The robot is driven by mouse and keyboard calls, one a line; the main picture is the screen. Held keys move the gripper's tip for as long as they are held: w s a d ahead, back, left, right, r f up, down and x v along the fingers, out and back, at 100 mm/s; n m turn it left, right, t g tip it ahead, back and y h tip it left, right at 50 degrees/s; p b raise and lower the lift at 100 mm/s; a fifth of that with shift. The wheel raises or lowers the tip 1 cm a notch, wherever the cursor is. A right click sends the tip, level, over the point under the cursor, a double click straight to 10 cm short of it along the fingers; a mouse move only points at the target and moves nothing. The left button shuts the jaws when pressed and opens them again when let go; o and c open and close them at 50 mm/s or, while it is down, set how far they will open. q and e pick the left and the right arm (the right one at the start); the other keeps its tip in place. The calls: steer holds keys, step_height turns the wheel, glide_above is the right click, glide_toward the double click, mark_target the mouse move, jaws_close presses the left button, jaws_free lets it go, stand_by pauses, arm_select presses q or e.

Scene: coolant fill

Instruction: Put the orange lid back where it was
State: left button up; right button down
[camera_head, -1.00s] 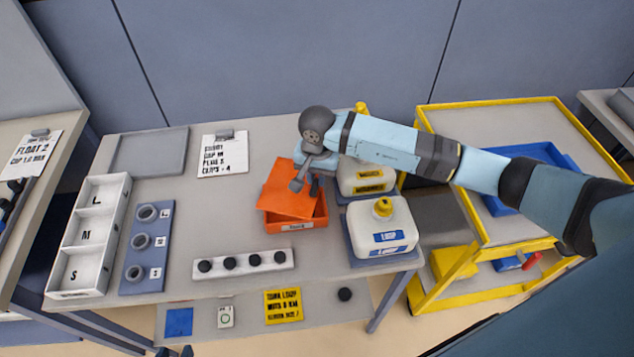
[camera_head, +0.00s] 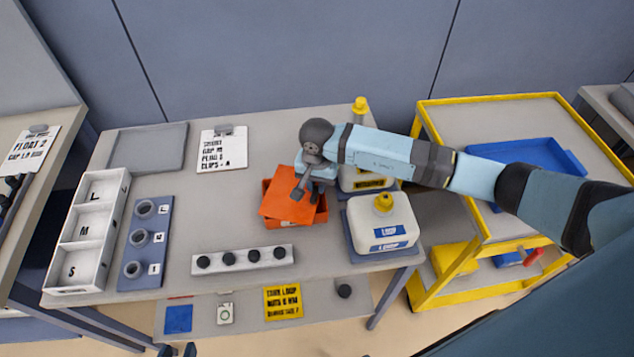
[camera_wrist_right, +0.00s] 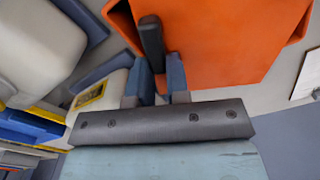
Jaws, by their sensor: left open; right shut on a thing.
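The orange lid (camera_head: 287,202) is held flat and slightly turned over the orange box (camera_head: 318,214), covering most of its opening. Some of the box's right side and front edge shows beyond the lid. My right gripper (camera_head: 306,188) is shut on the lid's dark handle. In the right wrist view, the handle (camera_wrist_right: 151,45) stands between the fingers (camera_wrist_right: 161,82), with the lid (camera_wrist_right: 215,40) behind. Whether the lid touches the rim is unclear. My left gripper (camera_head: 178,350) barely shows at the bottom edge, its tips apart, away from the box.
A white jug (camera_head: 382,222) with a yellow cap stands right of the box, and another is behind it. A strip with several black knobs (camera_head: 243,259) lies in front. A blue ring holder (camera_head: 146,243) and white tray (camera_head: 88,232) are left. The table between is clear.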

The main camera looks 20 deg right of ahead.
steer(key=c, duration=1.1)
jaws_free()
steer(key=shift+r+p, duration=0.65)
steer(key=shift+p, duration=0.05)
steer(key=shift+r, duration=0.35)
step_height(320, 180, up, 11)
steer(key=b, duration=0.2)
steer(key=shift+r+b, duration=0.15)
steer(key=shift+b, duration=0.25)
